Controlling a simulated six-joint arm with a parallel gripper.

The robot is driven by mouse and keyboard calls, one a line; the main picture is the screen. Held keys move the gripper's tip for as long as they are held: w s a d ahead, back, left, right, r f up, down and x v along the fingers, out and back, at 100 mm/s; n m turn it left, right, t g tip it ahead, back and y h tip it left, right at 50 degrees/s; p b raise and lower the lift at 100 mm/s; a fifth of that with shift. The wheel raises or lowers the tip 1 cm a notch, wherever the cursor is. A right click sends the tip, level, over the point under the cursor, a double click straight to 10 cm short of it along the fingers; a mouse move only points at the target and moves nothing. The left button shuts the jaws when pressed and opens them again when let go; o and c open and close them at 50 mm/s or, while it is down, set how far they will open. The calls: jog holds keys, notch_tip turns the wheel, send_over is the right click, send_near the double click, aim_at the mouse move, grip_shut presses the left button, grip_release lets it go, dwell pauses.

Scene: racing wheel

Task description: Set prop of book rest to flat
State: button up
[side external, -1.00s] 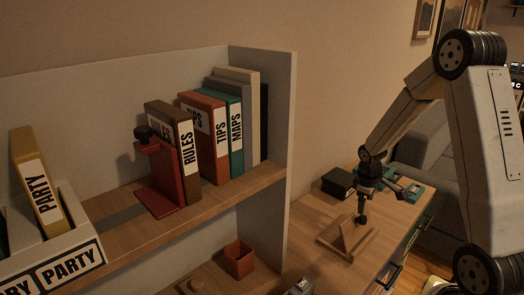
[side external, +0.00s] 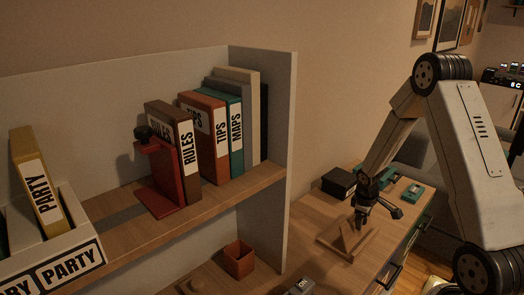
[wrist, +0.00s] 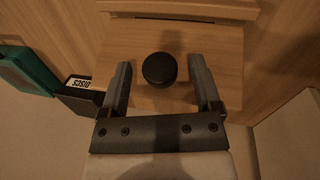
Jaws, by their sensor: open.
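The wooden book rest (side external: 333,240) stands on the desk at the lower right of the side view, and its panel appears tilted. In the wrist view its wooden panel (wrist: 115,48) fills the upper middle, with a ledge (wrist: 185,8) along the top. A round black knob (wrist: 159,69) shows against the panel. My gripper (wrist: 161,75) is open, with one finger on each side of the knob and a visible gap to each. In the side view my gripper (side external: 361,217) is just over the book rest and hides part of it.
An orange cup (side external: 239,259) stands left of the book rest. The shelf's upright side (side external: 270,170) rises to the left. Bare desk (side external: 312,217) lies between.

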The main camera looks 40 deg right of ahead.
jog(key=shift+c, duration=0.2)
grip_shut()
dwell(1.3)
